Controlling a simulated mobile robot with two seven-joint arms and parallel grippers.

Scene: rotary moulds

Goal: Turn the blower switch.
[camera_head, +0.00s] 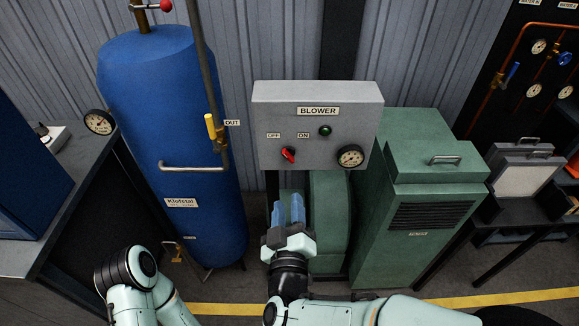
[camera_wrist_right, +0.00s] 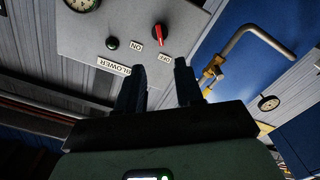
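The blower switch is a red knob (camera_head: 288,155) on the front of a grey box labelled BLOWER (camera_head: 262,117). Its handle slants up to the left, toward the OFF label (camera_head: 273,135); the ON label (camera_head: 303,135) is to the right. The red knob (camera_wrist_right: 159,35) also shows in the right wrist view, beyond the fingers. My right gripper (camera_head: 289,208) is below the box and apart from the knob. Its two fingers (camera_wrist_right: 158,84) are open with nothing between them. My left arm shows at the bottom left, but its gripper is out of view.
A green lamp (camera_head: 325,131) and a gauge (camera_head: 351,156) sit right of the knob. A blue tank (camera_head: 165,110) with a yellow-handled valve (camera_head: 211,127) stands at the left. A green machine (camera_head: 420,200) stands at the right. Space before the box looks clear.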

